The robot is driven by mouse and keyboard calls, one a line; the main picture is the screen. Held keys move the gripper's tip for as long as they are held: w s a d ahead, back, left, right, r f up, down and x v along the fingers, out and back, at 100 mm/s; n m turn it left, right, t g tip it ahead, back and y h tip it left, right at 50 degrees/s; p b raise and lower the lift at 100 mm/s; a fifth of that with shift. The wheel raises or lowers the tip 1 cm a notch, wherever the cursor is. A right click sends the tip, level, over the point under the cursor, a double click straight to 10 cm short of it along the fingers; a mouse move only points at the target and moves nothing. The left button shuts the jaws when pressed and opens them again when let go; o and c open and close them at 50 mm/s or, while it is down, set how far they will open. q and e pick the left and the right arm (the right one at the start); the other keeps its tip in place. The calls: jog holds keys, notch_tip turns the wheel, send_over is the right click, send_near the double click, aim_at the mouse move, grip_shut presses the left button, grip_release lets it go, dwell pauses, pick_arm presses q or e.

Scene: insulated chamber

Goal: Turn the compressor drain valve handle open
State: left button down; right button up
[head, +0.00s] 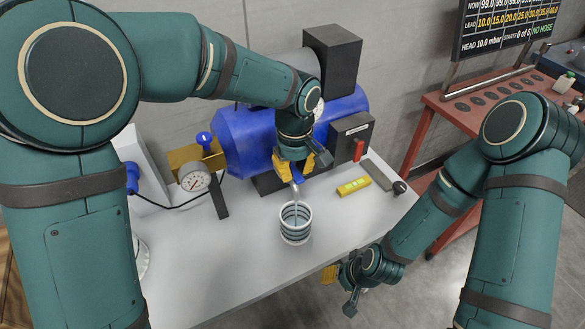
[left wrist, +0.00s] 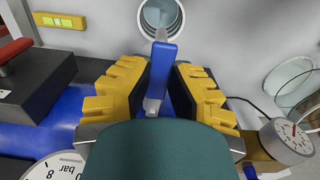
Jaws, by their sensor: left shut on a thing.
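The compressor is a blue tank (head: 243,143) lying on the white bench. In the left wrist view, the drain valve handle (left wrist: 162,72) is a blue lever with pale metal ends, standing between the yellow finger pads. My left gripper (head: 298,166) is in front of the tank and shut on this handle; its pads cover part of the handle's sides. In the head view the arm and fingers mostly hide the valve. A striped open cup (head: 295,236) stands just below the gripper. My right gripper (head: 338,290) hangs low off the bench's front edge, open and empty.
A pressure gauge (head: 195,181) is left of the gripper. A grey box with a red switch (head: 358,150) is to its right. A yellow level (head: 353,186) lies on the bench (head: 245,262). A red table (head: 455,121) stands at right.

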aim_at(295, 173)
pick_arm(q)
jog(key=shift+s+f, duration=0.15)
jog(key=shift+f, duration=0.1)
jog(key=c, duration=0.8)
grip_release()
jog(key=shift+r, duration=0.15)
notch_tip(295, 173, up, 12)
